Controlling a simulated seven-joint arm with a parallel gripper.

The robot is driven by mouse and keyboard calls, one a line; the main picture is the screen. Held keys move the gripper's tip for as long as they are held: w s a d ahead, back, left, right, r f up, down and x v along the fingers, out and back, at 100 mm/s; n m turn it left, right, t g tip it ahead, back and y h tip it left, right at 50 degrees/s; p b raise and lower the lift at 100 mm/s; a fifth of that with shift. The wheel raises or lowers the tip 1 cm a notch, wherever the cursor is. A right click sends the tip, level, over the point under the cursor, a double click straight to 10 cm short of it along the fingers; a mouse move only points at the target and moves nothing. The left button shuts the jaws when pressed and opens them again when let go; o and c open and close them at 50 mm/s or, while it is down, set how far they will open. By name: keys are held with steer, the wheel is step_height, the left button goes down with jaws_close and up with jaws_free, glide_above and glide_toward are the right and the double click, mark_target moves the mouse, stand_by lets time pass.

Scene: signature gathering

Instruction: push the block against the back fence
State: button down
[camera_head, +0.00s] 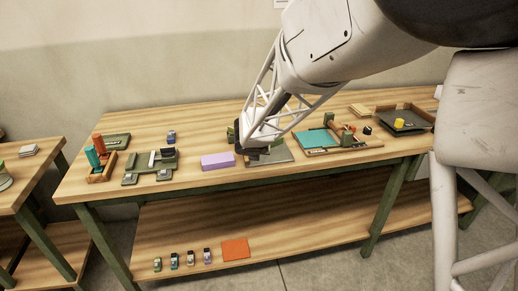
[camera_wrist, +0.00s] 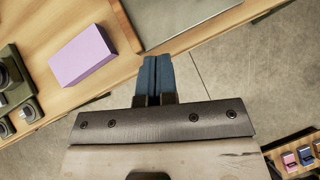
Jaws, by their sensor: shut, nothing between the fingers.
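My gripper (camera_head: 252,153) is shut and empty in the head view, above the table near the front of a grey board. Its two blue fingers (camera_wrist: 156,62) are together in the wrist view. A purple block (camera_head: 217,161) lies on the table left of my gripper, apart from it; it also shows in the wrist view (camera_wrist: 82,57). A small yellow block (camera_head: 399,123) is in a dark tray (camera_head: 416,127) at the right, far from my gripper. A brownish raised wall (camera_head: 411,108) runs along that tray's back. I cannot tell which block and fence the task means.
The grey board (camera_head: 280,154) is partly hidden by my arm. A teal board (camera_head: 315,139) with wooden parts stands to its right. Green fixtures (camera_head: 150,165) and an orange-and-teal rack (camera_head: 101,170) stand at the left. The lower shelf holds an orange mat (camera_head: 235,249).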

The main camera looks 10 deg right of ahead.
steer(key=x, duration=1)
steer(key=shift+w+d, duration=0.3)
steer(key=shift+w, duration=0.6)
steer(key=shift+w+d, duration=0.25)
steer(key=shift+w, duration=0.7)
steer(key=shift+w, duration=0.1)
steer(key=shift+w+d, duration=0.3)
steer(key=shift+w, duration=0.45)
steer(key=shift+w+d, duration=0.25)
steer(key=shift+w, duration=0.55)
steer(key=shift+s, duration=0.1)
steer(key=shift+s+a, duration=0.2)
steer(key=shift+s, duration=0.4)
steer(key=shift+s+a, duration=0.2)
steer(key=shift+s, duration=0.4)
steer(key=shift+s+a, duration=0.25)
steer(key=shift+s, duration=0.35)
steer(key=v, duration=1)
steer(key=shift+w+d, duration=0.1)
steer(key=shift+d, duration=0.05)
